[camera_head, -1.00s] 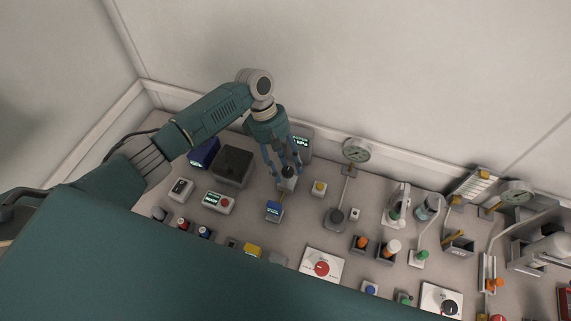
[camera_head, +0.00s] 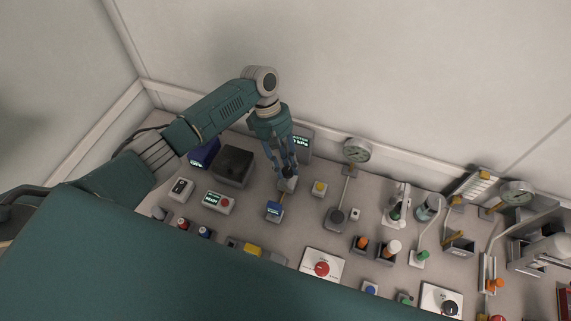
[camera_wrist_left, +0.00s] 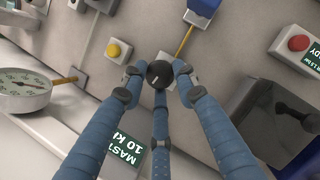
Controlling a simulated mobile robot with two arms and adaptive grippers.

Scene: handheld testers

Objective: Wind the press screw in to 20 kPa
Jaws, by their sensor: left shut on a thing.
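The press screw is a black round knob (camera_wrist_left: 160,74) with a pale mark, on a light grey block (camera_wrist_left: 165,57); the block also shows in the head view (camera_head: 289,184). My left gripper (camera_head: 288,176) comes down over it from above. In the left wrist view its three blue fingers (camera_wrist_left: 159,82) are shut around the knob. In the head view the fingers mostly hide the knob. The dark master display (camera_wrist_left: 127,150) behind the press reads 10 kPa in the left wrist view. It also shows in the head view (camera_head: 301,143). My right gripper is not in view.
A brass tube (camera_wrist_left: 184,41) links the press to a blue handheld unit (camera_head: 274,210). A yellow button (camera_head: 319,188) stands to the right, a dark open box (camera_head: 233,165) to the left. A dial gauge (camera_head: 357,150) stands near the wall.

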